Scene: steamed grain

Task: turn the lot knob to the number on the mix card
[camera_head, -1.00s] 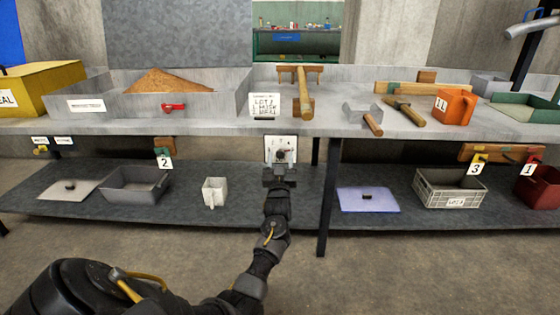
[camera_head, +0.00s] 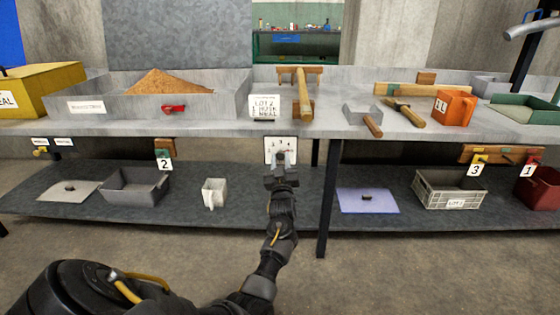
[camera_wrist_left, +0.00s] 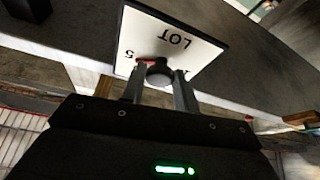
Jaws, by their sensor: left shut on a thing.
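The mix card (camera_head: 264,106) stands on the bench front edge; its top line appears to read LOT 2, with husk and meal lines below. Under it, the white lot plate (camera_head: 274,142) hangs at the bench front. My left gripper (camera_head: 280,160) is in front of the plate and covers much of it. In the left wrist view, the fingers (camera_wrist_left: 159,88) are shut on the dark round lot knob (camera_wrist_left: 160,73). A red mark beside the knob points left, near a digit that I cannot read surely. The word LOT shows upside down. My right gripper is not in view.
The lower shelf holds a grey bin (camera_head: 134,186), a white cup (camera_head: 214,192) and a crate (camera_head: 450,190). A post (camera_head: 328,195) stands right of my arm.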

